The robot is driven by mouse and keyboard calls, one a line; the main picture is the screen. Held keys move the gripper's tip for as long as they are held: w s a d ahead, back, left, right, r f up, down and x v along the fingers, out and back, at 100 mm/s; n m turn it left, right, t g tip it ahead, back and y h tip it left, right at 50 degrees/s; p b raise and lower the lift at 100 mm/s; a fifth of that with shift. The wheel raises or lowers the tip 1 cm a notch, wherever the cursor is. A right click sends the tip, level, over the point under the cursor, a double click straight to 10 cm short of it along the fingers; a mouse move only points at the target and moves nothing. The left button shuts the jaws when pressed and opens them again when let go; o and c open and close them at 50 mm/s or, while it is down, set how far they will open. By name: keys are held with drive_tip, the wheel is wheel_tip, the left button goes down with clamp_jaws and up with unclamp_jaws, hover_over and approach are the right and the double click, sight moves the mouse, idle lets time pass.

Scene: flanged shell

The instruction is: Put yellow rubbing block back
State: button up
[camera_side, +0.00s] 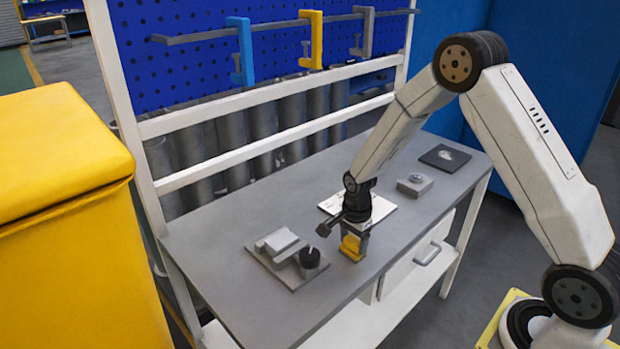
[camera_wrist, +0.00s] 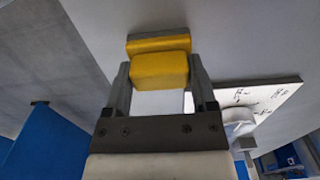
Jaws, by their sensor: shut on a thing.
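The yellow rubbing block (camera_side: 351,248) is between the jaws of my gripper (camera_side: 356,232), low over the front middle of the grey bench (camera_side: 330,175). I cannot tell if its underside touches the bench top. In the wrist view the block (camera_wrist: 160,70) sits between the two fingers of my gripper (camera_wrist: 160,78), which are shut on it. A second yellow face shows just beyond it; I cannot tell if it belongs to the same block. The fingers hide the block's sides.
Left of my gripper stands a grey fixture (camera_side: 281,245) with a black knob (camera_side: 310,257). A white marked sheet (camera_side: 378,211) lies behind the gripper. To the right are a grey block (camera_side: 414,185) and a dark pad (camera_side: 444,157). Clamps hang on the rail behind.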

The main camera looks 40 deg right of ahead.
sight(355, 243)
drive_tip(key=o, duration=1.1)
drive_tip(key=shift+r, duration=0.15)
drive_tip(key=shift+r, duration=6)
drive_tip(key=shift+s+a+r+n+t, duration=0.1)
drive_tip(key=shift+s+a+n+t, duration=0.65)
drive_tip(key=shift+s+n, duration=1.9)
drive_tip(key=shift+s+a+f+n+t, duration=0.1)
drive_tip(key=shift+s+a+n, duration=1.6)
drive_tip(key=shift+n, duration=1.65)
drive_tip(key=shift+s+a+r+n+t, duration=0.1)
drive_tip(key=shift+s+a+n+t, duration=0.5)
drive_tip(key=shift+s+n, duration=2.2)
drive_tip(key=shift+w+a, duration=0.1)
drive_tip(key=shift+w, duration=0.15)
